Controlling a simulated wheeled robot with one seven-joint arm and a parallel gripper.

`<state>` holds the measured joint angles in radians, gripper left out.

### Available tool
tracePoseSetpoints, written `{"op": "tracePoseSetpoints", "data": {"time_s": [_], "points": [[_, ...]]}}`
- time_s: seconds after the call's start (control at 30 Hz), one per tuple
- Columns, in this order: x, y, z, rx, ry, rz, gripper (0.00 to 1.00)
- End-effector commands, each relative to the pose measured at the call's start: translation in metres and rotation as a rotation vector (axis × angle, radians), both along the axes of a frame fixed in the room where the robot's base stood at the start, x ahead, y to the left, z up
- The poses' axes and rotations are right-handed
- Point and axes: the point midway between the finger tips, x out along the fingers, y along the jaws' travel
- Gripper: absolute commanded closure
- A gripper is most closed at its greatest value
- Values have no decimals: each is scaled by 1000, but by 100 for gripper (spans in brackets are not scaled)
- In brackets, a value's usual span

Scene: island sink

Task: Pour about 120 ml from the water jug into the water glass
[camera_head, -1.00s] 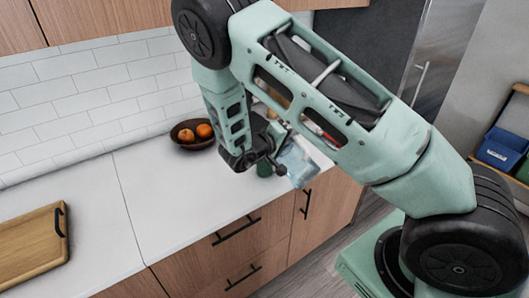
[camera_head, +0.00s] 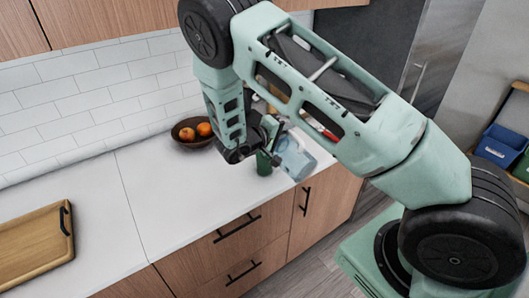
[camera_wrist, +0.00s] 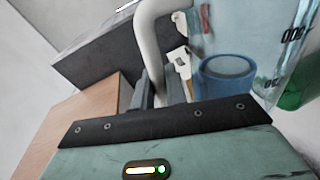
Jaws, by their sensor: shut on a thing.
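A clear, pale blue water jug (camera_head: 297,158) is held over the counter's right end, visibly tilted in the head view. My gripper (camera_head: 271,146) is shut on its pale handle (camera_wrist: 150,45). The jug's clear wall (camera_wrist: 250,35), with printed volume marks, fills the right of the wrist view. A green cup-like vessel (camera_head: 264,164) stands on the counter just left of the jug, partly behind my gripper. A blue cylinder (camera_wrist: 228,82) shows beside or through the jug wall; I cannot tell which vessel is the water glass. The water level is not clear.
A brown bowl of oranges (camera_head: 194,132) stands near the tiled wall. A wooden board (camera_head: 35,245) with a black handle lies far left on the white counter (camera_head: 150,200). The counter between is clear.

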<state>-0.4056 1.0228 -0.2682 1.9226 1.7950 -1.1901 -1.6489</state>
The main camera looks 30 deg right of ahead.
Motion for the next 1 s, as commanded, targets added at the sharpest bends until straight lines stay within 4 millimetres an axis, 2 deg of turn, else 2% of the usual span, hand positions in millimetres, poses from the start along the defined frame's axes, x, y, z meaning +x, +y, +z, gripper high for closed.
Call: {"op": "tracePoseSetpoints", "data": {"time_s": [1.0], "points": [[-1,-1,4,-5,30,0,100]]}}
